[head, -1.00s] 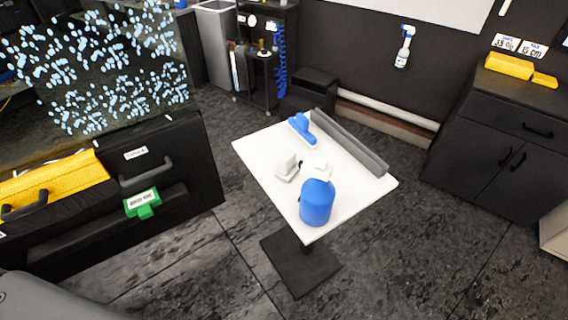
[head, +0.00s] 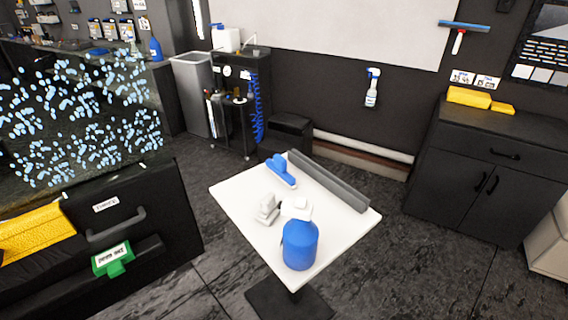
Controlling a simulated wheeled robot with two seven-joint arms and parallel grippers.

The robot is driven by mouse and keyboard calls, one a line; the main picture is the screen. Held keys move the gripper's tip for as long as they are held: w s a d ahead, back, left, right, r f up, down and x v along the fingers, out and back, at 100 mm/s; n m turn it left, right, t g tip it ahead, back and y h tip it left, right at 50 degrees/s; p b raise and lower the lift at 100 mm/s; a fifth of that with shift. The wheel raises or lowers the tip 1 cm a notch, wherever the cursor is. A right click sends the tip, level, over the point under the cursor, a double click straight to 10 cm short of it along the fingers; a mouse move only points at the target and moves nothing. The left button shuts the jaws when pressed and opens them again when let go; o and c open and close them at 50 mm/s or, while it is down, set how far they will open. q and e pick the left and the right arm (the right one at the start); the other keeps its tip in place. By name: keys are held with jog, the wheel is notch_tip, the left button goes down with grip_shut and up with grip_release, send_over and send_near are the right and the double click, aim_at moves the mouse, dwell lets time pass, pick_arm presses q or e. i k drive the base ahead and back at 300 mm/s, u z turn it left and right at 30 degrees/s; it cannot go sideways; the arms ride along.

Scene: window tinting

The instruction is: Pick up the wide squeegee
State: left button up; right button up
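A wide squeegee (head: 464,25) with a long blue and red head and a pale handle pointing down is at the upper right of the head view, against the dark wall above the black cabinet. Nothing covers it. A smaller blue tool (head: 281,170) lies on the white table. Neither of my grippers shows in the head view.
The small white table (head: 235,190) holds a blue bottle (head: 300,245), a light grey block and a dark grey bar. A black cabinet (head: 470,170) stands right. A spray bottle (head: 371,88) is on the wall. The door panel with spotted glass stands left. Dark floor lies between.

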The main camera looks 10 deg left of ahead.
aim_at(278, 167)
jog(key=z, duration=1.7)
jog(key=i, duration=1.25)
